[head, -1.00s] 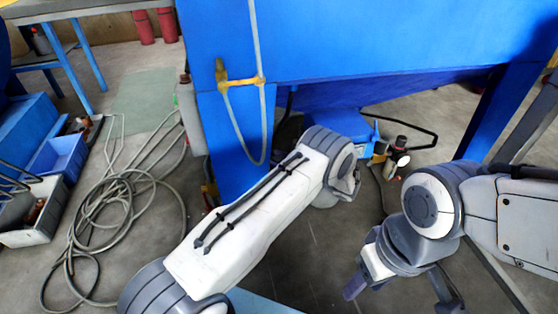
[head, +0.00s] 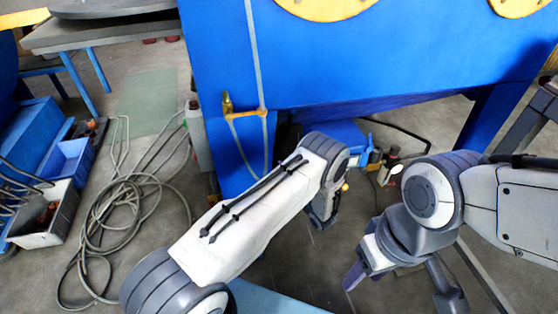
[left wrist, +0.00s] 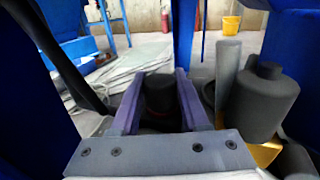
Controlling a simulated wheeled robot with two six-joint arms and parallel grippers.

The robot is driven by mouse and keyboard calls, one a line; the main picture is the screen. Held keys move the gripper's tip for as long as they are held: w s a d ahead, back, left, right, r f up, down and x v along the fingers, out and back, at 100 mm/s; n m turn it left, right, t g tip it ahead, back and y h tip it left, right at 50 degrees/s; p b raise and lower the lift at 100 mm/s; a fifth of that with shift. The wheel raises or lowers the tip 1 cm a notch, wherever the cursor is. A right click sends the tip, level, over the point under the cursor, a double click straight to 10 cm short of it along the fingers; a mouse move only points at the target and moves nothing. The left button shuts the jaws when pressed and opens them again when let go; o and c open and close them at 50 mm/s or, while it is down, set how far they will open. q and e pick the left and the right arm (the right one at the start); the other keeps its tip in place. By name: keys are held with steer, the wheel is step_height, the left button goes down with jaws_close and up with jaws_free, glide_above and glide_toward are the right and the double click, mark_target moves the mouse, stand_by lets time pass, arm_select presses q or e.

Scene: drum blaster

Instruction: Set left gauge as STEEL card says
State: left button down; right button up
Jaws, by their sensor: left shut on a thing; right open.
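My left gripper (left wrist: 158,80) is shut on a dark round knob (left wrist: 159,94) in the left wrist view; the knob sits between its two purple-grey fingers. In the head view my left forearm and wrist hide this gripper and most of what it holds. A small fitting with a pale round face (head: 395,169) shows beyond the wrist under the blue cabinet; I cannot tell if it is the left gauge. I cannot make out the STEEL card or any gauge reading. My right gripper (head: 402,282) is open and empty at the lower right of the head view.
The blue cabinet (head: 350,60) fills the top. A dark grey stepped cylinder (left wrist: 263,103) stands close right of my left gripper. A coiled hose (head: 120,215) and grey bin (head: 45,215) lie on the floor at left. Floor between my arms is open.

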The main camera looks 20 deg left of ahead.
arm_select(q)
steer(key=m+t+h+p, duration=0.3)
steer(key=shift+s+r+t+h, duration=0.1)
steer(key=shift+r+t+h, duration=0.05)
steer(key=shift+t+h, duration=0.25)
steer(key=shift+m+t+h+p, duration=1.05)
steer(key=shift+m+h, duration=0.35)
steer(key=shift+h, duration=0.2)
steer(key=c, duration=0.7)
jaws_free()
steer(key=r+p, duration=0.1)
steer(key=r, duration=0.1)
steer(key=r+p, duration=0.2)
steer(key=r, duration=0.1)
steer(key=shift+w, duration=0.2)
steer(key=s+d+r+p, duration=0.1)
steer(key=d+r, duration=0.1)
steer(key=d, duration=0.1)
steer(key=s+d+r+p, duration=0.1)
steer(key=d, duration=0.3)
steer(key=s+d+r+p, duration=0.1)
steer(key=d+r, duration=0.1)
steer(key=d, duration=0.2)
steer(key=shift+d+r, duration=0.25)
steer(key=shift+r, duration=0.1)
